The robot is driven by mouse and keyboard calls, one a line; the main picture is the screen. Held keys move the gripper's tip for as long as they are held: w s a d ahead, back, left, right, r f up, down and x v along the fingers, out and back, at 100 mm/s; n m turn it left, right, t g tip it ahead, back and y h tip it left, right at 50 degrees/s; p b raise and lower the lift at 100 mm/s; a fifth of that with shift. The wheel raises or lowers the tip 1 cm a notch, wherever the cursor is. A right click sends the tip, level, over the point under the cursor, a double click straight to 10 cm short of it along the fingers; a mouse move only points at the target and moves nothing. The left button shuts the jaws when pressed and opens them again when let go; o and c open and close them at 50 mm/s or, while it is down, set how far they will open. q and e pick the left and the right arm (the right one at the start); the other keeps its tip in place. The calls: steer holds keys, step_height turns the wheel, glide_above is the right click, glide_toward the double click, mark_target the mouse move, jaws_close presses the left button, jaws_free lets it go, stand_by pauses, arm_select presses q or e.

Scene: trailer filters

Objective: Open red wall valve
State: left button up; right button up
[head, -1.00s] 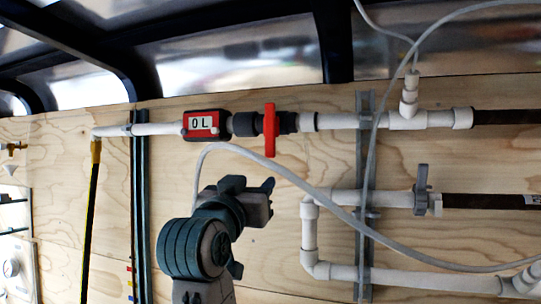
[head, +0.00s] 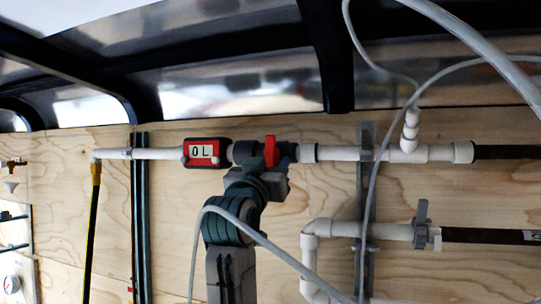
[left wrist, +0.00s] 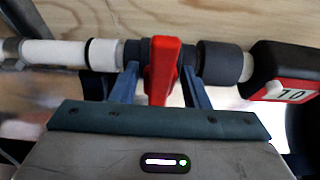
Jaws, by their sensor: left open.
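The red valve handle (head: 270,151) sits on a dark valve body in the white pipe on the wooden wall, to the right of the red flow meter reading "0 L" (head: 204,152). The handle stands upright, across the pipe. In the left wrist view the red handle (left wrist: 163,70) lies between the two blue fingers of my left gripper (left wrist: 163,85), with a gap on each side. My left gripper (head: 268,172) is at the handle from below, and its arm hides the handle's lower part in the head view. It is open. My right gripper is not in view.
A thin grey hose (head: 375,130) hangs in front of the wall and loops past my left arm. A lower white pipe (head: 370,229) with a grey valve handle (head: 421,215) is at the right. A vertical metal rail (head: 366,190) stands between.

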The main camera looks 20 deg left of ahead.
arm_select(q)
steer(key=shift+w, duration=0.25)
steer(key=shift+c, duration=0.2)
jaws_close()
